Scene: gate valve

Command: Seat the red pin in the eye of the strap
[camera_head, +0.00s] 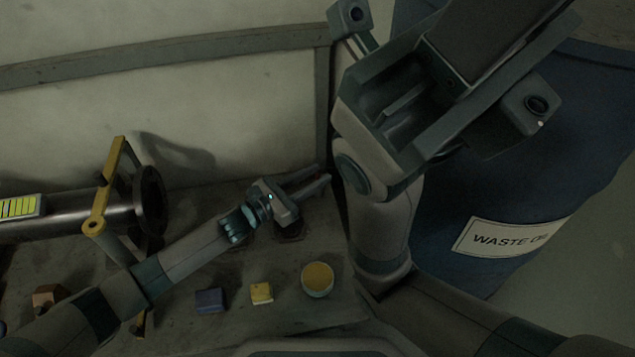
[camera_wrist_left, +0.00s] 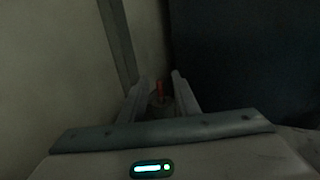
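The yellow strap (camera_head: 107,185) stands over the metal pipe at the left in the head view. Its round eye (camera_head: 93,227) faces the camera, and I see no red in it. My left gripper (camera_head: 322,180) is right of the strap, pointing right toward the corner of the wall. In the left wrist view the red pin (camera_wrist_left: 159,88) stands upright between the two spread fingers, with a gap on each side. I cannot tell its depth relative to the fingertips. The pin is not visible in the head view. My right arm is raised at the upper right, its fingertips not clear.
A blue block (camera_head: 210,300), a yellow block (camera_head: 262,293) and a round yellow-topped can (camera_head: 317,280) stand at the front of the bench. A brown block (camera_head: 48,297) is at the left. A blue waste oil drum (camera_head: 470,205) stands at the right.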

